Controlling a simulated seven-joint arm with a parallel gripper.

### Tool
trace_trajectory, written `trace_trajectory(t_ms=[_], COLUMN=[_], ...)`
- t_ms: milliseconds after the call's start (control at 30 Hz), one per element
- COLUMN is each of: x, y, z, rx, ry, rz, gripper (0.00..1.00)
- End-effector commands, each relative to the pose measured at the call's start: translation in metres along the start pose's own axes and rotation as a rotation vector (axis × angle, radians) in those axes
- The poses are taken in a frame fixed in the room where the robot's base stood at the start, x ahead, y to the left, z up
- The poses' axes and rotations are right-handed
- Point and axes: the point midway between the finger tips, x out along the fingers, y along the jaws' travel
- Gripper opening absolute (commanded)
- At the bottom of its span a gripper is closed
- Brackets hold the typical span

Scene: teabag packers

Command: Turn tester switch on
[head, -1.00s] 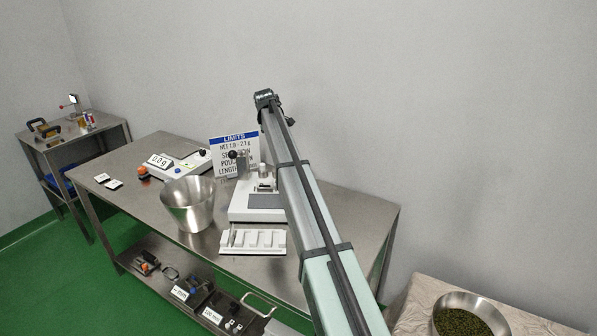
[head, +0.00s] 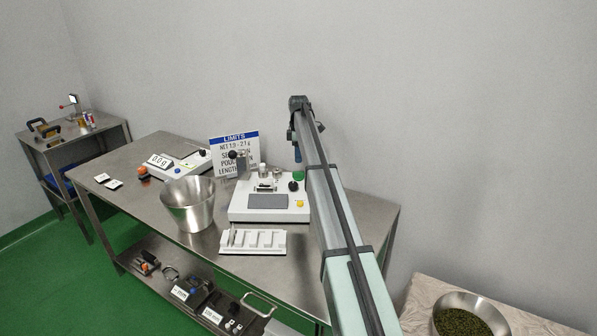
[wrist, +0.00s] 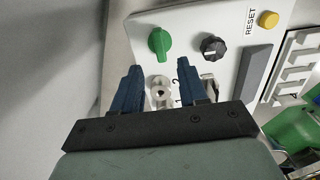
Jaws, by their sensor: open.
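The tester (head: 236,207) is a white device on the steel table, with a grey plate on top. A green rotary knob (head: 298,175) and a black knob (head: 293,186) sit at its right side. In the wrist view the green knob (wrist: 160,42) lies just beyond and between the blue fingertips of my gripper (wrist: 159,64), and the black knob (wrist: 212,47) is to the right. My gripper is open with nothing between its fingers. In the head view it shows only partly, above the tester's right end. No contact with a knob is visible.
A yellow button (wrist: 268,20) marked RESET sits on the tester. The table's right end is bare.

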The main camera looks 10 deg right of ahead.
Motion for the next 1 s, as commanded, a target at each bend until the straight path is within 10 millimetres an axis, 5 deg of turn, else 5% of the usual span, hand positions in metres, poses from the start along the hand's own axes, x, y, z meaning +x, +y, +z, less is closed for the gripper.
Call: trace_trajectory(t_ms=[200, 500, 1000], x=[0.04, 0.073, 0.079], y=[0.0, 0.0, 0.0], z=[0.0, 0.0, 0.0], rx=[0.001, 0.001, 0.001], ry=[-0.001, -0.001, 0.0], rz=[-0.001, 0.0, 0.001], gripper=[0.43, 0.43, 0.37])
